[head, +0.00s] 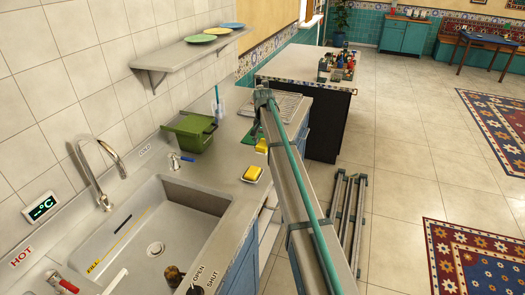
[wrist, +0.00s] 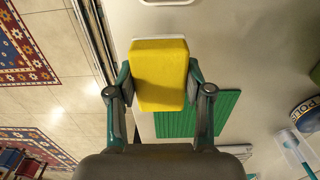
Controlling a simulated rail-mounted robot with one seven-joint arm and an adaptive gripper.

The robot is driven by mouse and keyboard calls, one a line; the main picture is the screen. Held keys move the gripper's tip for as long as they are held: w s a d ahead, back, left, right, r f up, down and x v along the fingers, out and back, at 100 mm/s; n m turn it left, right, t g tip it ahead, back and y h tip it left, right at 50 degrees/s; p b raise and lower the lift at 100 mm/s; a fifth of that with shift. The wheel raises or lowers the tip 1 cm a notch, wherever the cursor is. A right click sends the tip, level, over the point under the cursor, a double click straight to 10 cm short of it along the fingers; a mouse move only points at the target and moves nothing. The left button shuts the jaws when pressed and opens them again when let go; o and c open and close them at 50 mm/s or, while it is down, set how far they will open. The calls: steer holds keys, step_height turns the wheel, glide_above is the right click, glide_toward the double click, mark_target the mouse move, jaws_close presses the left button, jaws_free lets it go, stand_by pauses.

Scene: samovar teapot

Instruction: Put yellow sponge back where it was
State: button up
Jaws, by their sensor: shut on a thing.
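My gripper (wrist: 159,76) is shut on a yellow sponge (wrist: 158,82), with one finger on each side of it in the wrist view. A pale edge shows along the sponge's far end. Another yellow sponge (head: 252,172) lies on a small white dish (head: 245,180) on the counter by the sink. A pale rim at the top of the wrist view (wrist: 165,3) looks like part of a dish.
A green ribbed mat (wrist: 222,112) lies on the counter behind the sponge. A green bin (head: 190,133), a blue-handled tap (head: 182,160) and a sink basin (head: 165,235) are to the left. The counter's edge (wrist: 97,45) runs left of the gripper, with floor beyond.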

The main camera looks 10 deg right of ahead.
mark_target(262, 139)
steer(key=w+f+p, duration=0.1)
steer(key=w+f, duration=0.2)
steer(key=shift+f, duration=0.25)
steer(key=shift+w+f+p, duration=0.2)
steer(key=shift+f+p, duration=0.8)
steer(key=shift+f, duration=0.9)
steer(key=shift+f, duration=0.1)
steer(key=o, duration=1)
step_height(262, 139, up, 12)
steer(key=b, duration=0.4)
